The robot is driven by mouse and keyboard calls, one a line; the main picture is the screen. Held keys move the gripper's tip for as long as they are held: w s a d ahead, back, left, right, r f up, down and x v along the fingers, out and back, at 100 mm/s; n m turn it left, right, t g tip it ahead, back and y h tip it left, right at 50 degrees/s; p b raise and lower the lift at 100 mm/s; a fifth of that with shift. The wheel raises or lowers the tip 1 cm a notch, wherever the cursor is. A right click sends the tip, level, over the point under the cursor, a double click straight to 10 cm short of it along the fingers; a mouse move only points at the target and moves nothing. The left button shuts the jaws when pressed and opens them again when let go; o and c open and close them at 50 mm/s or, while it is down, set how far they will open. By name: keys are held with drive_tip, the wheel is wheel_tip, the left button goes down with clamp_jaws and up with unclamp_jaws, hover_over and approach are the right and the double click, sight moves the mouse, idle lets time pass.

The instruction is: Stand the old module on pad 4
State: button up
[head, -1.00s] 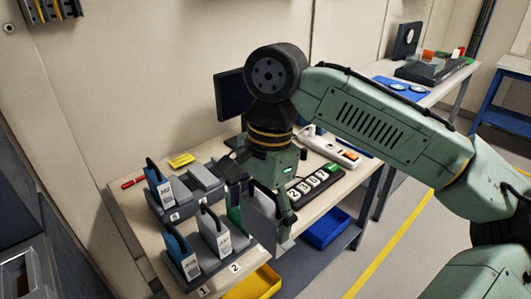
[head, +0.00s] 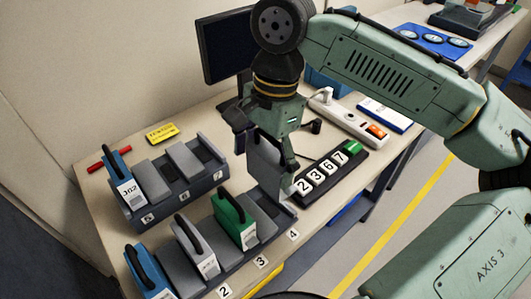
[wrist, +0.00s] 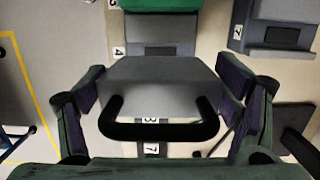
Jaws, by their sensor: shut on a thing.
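My gripper (head: 265,155) points down and is shut on a grey module (head: 263,163). In the wrist view the module (wrist: 160,75) sits between both fingers, its black loop handle (wrist: 158,131) towards the camera. The front rack holds a blue module (head: 150,274), a grey module (head: 196,248) and a green module (head: 234,218). Pad 4 (wrist: 150,36), beside label 4 (wrist: 118,51), shows bare between the green module and the held one in the wrist view. The held module is close to that pad and partly hides it; its underside and any contact are hidden.
A back rack (head: 205,178) holds one blue module (head: 124,180) and bare pads. A numbered strip (head: 325,173) lies right of the gripper, near a white power strip (head: 348,117). A monitor (head: 225,45) stands behind. A yellow tag (head: 162,133) and red pen (head: 108,158) lie at the left.

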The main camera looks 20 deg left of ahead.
sight(264, 186)
drive_tip(key=shift+f+b, duration=3.75)
drive_tip(key=shift+b, duration=0.05)
drive_tip(key=shift+r+p, duration=0.1)
drive_tip(key=shift+p, duration=0.35)
drive_tip(key=shift+f, duration=0.6)
drive_tip(key=o, duration=1.2)
drive_tip(key=r, duration=0.4)
drive_tip(key=w+r, duration=0.1)
drive_tip(key=r, duration=0.7)
drive_tip(key=shift+w+d, duration=0.2)
drive_tip(key=shift+d, duration=0.15)
drive_tip(key=shift+f, duration=0.1)
